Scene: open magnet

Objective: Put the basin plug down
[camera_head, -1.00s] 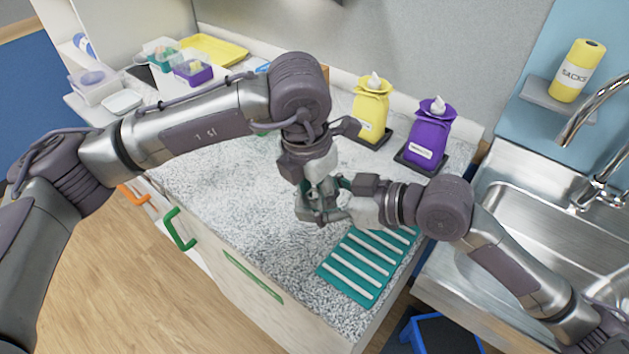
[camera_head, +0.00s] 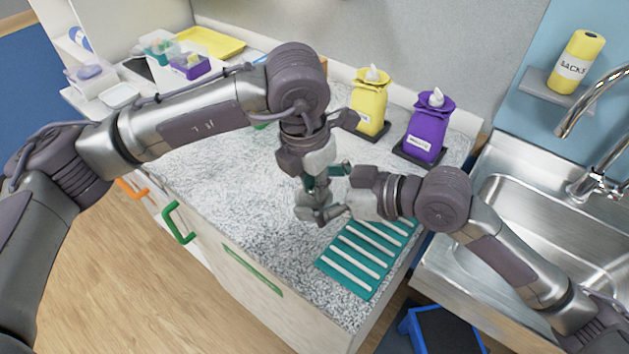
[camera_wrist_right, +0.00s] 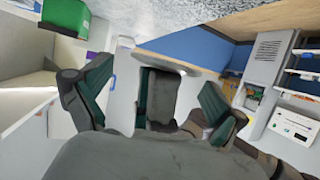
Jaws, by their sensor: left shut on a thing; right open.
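I cannot make out the basin plug in either view. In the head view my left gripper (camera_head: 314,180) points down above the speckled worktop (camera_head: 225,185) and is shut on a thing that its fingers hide. My right gripper (camera_head: 333,192) comes in from the right, close beside the left gripper's fingers, and is open. The two hands overlap in the picture, so I cannot tell whether they touch. In the right wrist view the right gripper's green-padded fingers (camera_wrist_right: 158,105) are spread apart, with nothing clearly held between them.
A teal ribbed mat (camera_head: 358,262) lies at the worktop's front right. The steel sink (camera_head: 520,220) is at right. Tubs (camera_head: 190,66) and a yellow tray (camera_head: 212,43) are back left. The left worktop is clear.

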